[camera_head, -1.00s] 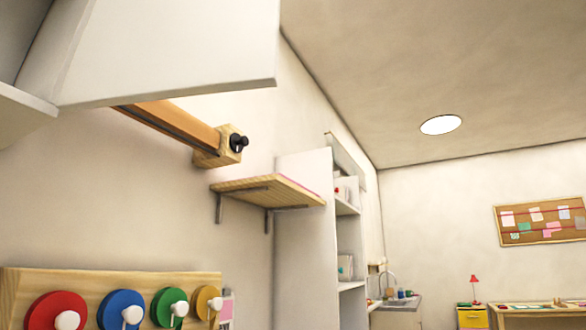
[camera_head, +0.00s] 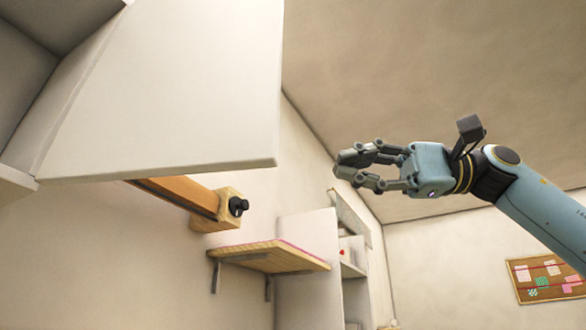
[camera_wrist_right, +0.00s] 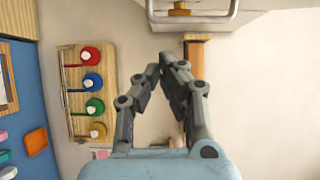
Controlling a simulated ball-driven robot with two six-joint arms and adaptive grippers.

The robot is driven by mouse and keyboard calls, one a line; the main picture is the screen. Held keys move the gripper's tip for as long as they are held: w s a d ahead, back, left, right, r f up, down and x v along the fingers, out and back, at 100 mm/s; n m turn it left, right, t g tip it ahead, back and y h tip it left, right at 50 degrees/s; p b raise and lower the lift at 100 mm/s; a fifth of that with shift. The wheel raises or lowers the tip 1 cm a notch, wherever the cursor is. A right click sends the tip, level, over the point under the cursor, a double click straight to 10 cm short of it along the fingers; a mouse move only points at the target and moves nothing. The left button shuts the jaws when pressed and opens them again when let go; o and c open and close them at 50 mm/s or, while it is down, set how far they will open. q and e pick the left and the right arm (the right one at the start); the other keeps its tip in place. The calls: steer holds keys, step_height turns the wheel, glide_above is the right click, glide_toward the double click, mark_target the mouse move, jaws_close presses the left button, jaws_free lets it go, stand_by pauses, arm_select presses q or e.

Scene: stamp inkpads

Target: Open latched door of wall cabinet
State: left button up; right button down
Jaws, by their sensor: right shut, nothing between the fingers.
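The white wall cabinet door (camera_head: 170,90) stands swung out from the cabinet (camera_head: 25,80), whose grey inside shows at the upper left of the head view. In the right wrist view a white panel (camera_wrist_right: 245,22) with a metal bar handle (camera_wrist_right: 234,14) and a small wooden piece (camera_wrist_right: 180,9) shows at the top edge, cut off by the frame. My right gripper (camera_head: 345,167) is shut and empty, to the right of the door's free edge and apart from it. It also shows in the right wrist view (camera_wrist_right: 174,60). My left gripper is out of view.
A wooden rail with a block and black knob (camera_head: 238,206) is on the wall below the door. A small wooden shelf (camera_head: 268,255) and a white shelf unit (camera_head: 310,250) stand beyond. Colored discs on a board (camera_wrist_right: 70,90) hang on the wall.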

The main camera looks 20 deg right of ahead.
steer(key=a+p, duration=0.6)
steer(key=a, duration=0.3)
steer(key=shift+s+a, duration=0.25)
steer(key=shift+s, duration=0.15)
steer(key=shift+r, duration=0.1)
